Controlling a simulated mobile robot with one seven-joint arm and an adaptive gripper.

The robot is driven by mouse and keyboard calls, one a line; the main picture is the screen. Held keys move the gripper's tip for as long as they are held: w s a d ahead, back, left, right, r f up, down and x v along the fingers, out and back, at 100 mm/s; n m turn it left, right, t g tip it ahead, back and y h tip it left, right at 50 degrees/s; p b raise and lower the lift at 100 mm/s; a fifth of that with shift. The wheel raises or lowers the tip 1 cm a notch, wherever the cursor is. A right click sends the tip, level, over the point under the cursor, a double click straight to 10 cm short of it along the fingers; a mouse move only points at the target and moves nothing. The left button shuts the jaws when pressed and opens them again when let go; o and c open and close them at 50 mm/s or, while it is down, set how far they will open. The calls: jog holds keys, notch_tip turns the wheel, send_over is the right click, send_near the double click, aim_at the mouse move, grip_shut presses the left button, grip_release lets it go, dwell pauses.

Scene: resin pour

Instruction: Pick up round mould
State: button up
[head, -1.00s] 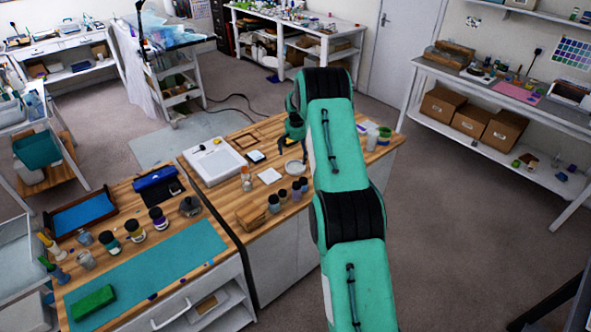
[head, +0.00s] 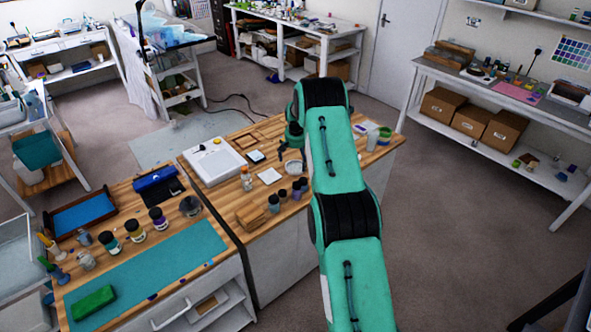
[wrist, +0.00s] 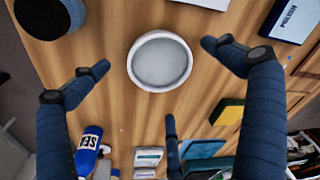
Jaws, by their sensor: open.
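The round mould (wrist: 160,62) is a shallow white ring-shaped dish with a grey inside, lying flat on the wooden bench top in the wrist view. In the head view the mould (head: 293,167) is partly hidden beside my arm. My gripper (wrist: 160,77) is open and empty, its three dark fingers spread around the mould: one to the left, one to the right and one below it in the picture. No finger appears to touch it. In the head view my gripper (head: 287,150) is just above and behind the mould.
In the head view, a white tray (head: 213,161), a white tile (head: 269,176) and several jars stand nearby.

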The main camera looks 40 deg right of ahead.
aim_at(296, 168)
jog(key=shift+w+d+f, duration=0.1)
jog(key=shift+w+f, duration=0.05)
jog(key=shift+f, duration=0.85)
jog(key=shift+w+d+f, duration=0.1)
jog(key=shift+f, duration=0.85)
jog(key=c, duration=1.3)
